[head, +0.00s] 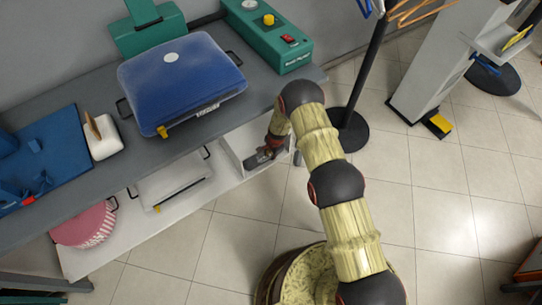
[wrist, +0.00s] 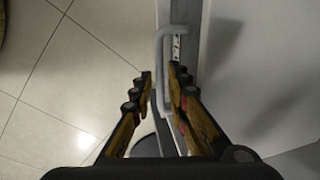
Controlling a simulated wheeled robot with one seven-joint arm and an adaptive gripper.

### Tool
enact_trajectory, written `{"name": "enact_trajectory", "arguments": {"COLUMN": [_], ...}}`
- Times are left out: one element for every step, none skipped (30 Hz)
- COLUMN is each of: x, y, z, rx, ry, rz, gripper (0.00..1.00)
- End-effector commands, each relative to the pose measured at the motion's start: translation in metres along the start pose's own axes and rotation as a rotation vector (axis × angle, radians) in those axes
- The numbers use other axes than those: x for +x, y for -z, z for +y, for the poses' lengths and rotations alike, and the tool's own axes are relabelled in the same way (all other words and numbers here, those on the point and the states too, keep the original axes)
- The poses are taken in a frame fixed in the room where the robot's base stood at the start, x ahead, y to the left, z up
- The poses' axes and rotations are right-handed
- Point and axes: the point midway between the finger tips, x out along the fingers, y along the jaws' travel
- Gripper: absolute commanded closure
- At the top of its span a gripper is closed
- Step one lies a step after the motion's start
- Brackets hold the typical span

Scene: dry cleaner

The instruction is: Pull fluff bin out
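The fluff bin appears to be the white, box-like unit (head: 236,143) at the right end of the low shelf, partly hidden behind my arm. My gripper (head: 264,157) is down beside this unit in the head view. In the wrist view my gripper (wrist: 162,72) is open, with one finger on each side of the handle. I cannot tell whether either finger touches it.
Above is a grey worktop (head: 70,115) with a blue case (head: 182,85) and a green machine (head: 268,38). A white lidded box (head: 172,183) and a pink round basket (head: 84,225) are on the low shelf. A black stand base (head: 349,132) is close right. Tiled floor in front is clear.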

Motion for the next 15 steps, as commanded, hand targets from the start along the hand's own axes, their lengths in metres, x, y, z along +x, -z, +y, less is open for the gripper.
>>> {"name": "enact_trajectory", "arguments": {"x": [0.0012, 0.0014, 0.0014, 0.0012, 0.0011, 0.001, 0.0009, 0.0009, 0.0009, 0.0009, 0.0009, 0.0009, 0.0009, 0.0009, 0.0009], "y": [0.0001, 0.0001, 0.0001, 0.0001, 0.0001, 0.0, 0.0001, 0.0, 0.0, 0.0, 0.0, 0.0, 0.0, 0.0, 0.0], "z": [-0.0005, -0.0005, -0.0006, -0.0006, -0.0006, -0.0006, -0.0007, -0.0006, -0.0006, -0.0006, -0.0006, -0.0005, -0.0005, -0.0005, -0.0005], "rx": [0.0, 0.0, 0.0, 0.0, 0.0, 0.0, 0.0, 0.0, 0.0, 0.0, 0.0, 0.0, 0.0, 0.0, 0.0], "ry": [0.001, 0.001, 0.001, 0.001, 0.001, 0.001, 0.001, 0.001, 0.001, 0.001, 0.001, 0.001, 0.001, 0.0, 0.0], "rz": [0.0, 0.0, 0.0, 0.0, 0.0, 0.0, 0.0, 0.0, 0.0, 0.0, 0.0, 0.0, 0.0, 0.0, 0.0], "gripper": [0.83, 0.83, 0.83, 0.83, 0.83, 0.83, 0.83, 0.83, 0.86, 0.87, 0.89, 0.91, 0.93, 0.95, 0.97]}}
